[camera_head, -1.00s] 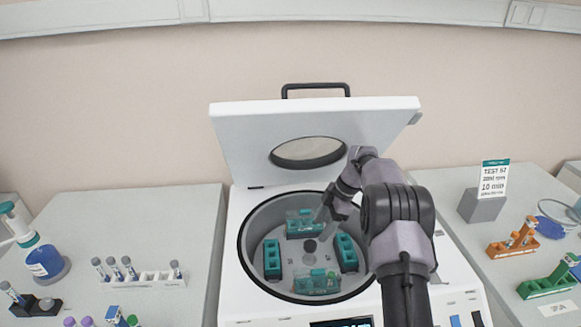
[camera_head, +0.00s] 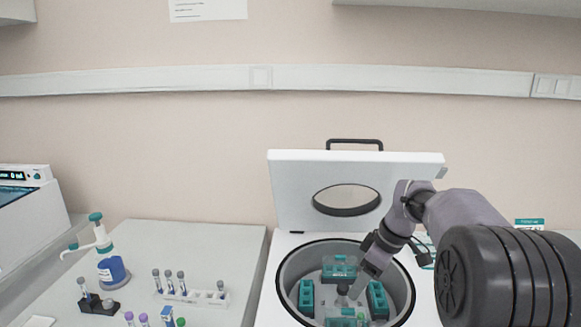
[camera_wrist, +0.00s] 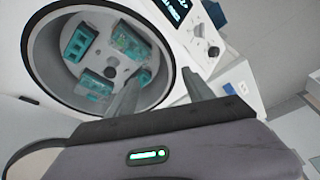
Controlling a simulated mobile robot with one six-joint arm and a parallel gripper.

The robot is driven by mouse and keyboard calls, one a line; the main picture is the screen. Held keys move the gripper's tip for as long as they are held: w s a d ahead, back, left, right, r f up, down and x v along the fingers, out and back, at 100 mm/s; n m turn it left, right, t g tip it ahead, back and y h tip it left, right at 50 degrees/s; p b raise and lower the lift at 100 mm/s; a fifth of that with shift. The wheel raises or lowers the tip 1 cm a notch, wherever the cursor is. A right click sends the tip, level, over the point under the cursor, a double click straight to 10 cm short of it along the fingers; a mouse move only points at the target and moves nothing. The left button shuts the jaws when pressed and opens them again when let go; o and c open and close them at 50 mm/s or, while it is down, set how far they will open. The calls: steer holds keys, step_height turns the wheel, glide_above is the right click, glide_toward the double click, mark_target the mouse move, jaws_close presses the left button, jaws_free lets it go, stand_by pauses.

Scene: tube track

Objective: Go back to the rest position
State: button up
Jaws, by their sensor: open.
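My gripper (camera_head: 364,284) is open and empty. In the head view its fingers point down over the bowl of the white centrifuge (camera_head: 290,247). It also shows in the wrist view (camera_wrist: 163,76), its two fingers apart, one across the bowl's rim and one outside it. The centrifuge lid (camera_head: 297,185) stands open at the back. Inside the bowl, several teal buckets (camera_head: 306,297) sit around a dark centre hub (camera_wrist: 110,72). One teal bucket at the bowl's back (camera_head: 339,268) is beside my fingers. Whether the fingers touch anything is hard to tell.
On the left bench (camera_head: 215,245) stand a white tube rack (camera_head: 195,297), a dark rack (camera_head: 98,306), a blue bottle with pump (camera_head: 111,270) and several capped tubes. Another device with a display (camera_head: 30,190) is at far left. My arm hides much of the right bench.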

steer(key=s+a+r+m+t+b, duration=0.1)
steer(key=s+a+r+m, duration=0.2)
steer(key=s, duration=0.4)
steer(key=s+a+r+m+t, duration=0.1)
steer(key=s+a+r+m, duration=0.1)
steer(key=s+r+m, duration=0.4)
steer(key=s+a+f+m+t+b, duration=0.1)
steer(key=s+f+m, duration=0.1)
steer(key=s, duration=0.7)
steer(key=s+a+f+m+t+h, duration=0.1)
steer(key=s+f+m, duration=0.2)
steer(key=s, duration=0.7)
steer(key=shift+s+f+m+b, duration=0.15)
steer(key=shift+f+m+b, duration=0.15)
steer(key=shift+m, duration=0.4)
